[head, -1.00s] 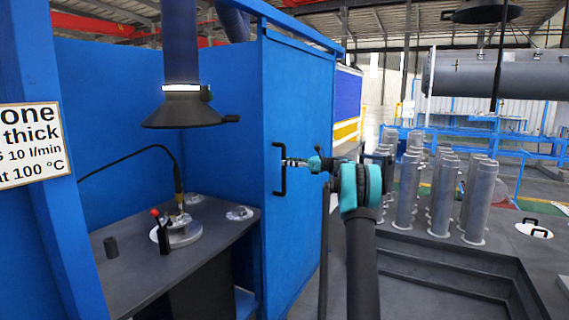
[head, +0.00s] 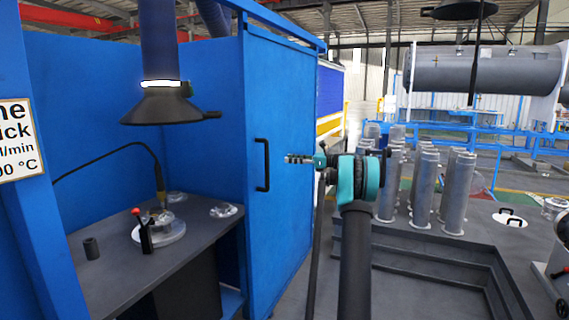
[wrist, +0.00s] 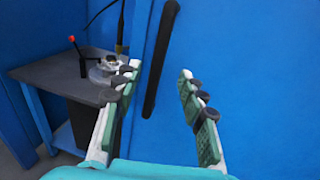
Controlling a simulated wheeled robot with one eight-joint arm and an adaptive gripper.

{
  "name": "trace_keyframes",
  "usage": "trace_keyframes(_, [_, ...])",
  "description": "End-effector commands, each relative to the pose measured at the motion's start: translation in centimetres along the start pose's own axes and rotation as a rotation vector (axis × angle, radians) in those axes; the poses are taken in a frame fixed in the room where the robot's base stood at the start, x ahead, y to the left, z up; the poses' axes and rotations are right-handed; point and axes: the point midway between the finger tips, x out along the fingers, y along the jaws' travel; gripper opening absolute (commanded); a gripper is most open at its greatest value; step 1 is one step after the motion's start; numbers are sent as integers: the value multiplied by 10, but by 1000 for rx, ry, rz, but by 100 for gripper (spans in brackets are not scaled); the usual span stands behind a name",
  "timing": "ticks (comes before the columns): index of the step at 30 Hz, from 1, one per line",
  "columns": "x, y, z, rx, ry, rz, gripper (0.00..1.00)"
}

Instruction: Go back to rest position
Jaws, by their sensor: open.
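My gripper (head: 290,159) is open and empty in the head view, to the right of the black door handle (head: 262,165) on the blue booth door (head: 285,120). A visible gap separates the fingertips from the handle. In the wrist view my gripper (wrist: 160,75) shows its two fingers spread apart with nothing between them. The handle (wrist: 161,60) stands beyond the fingers there, and blue panel fills the space behind. My arm reaches up from the bottom of the head view.
Left of the door is a dark workbench (head: 175,262) with a clamping fixture (head: 160,228) and a dark cylinder (head: 91,248). An extraction hood (head: 168,106) hangs above. Several upright metal cylinders (head: 425,190) stand right of my arm, behind dark steps (head: 440,258).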

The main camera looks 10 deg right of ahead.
Motion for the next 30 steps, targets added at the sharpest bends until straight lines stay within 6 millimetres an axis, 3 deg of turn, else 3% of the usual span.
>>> trace_keyframes(5, [19, 29, -9, -86, 81, 12, 41])
trace_keyframes(10, [45, 92, -36, -284, 256, 55, 41])
trace_keyframes(16, [56, 178, -77, -553, 466, 150, 41])
trace_keyframes(23, [42, 283, -130, -875, 683, 320, 41])
trace_keyframes(30, [0, 390, -190, -1216, 878, 563, 41])
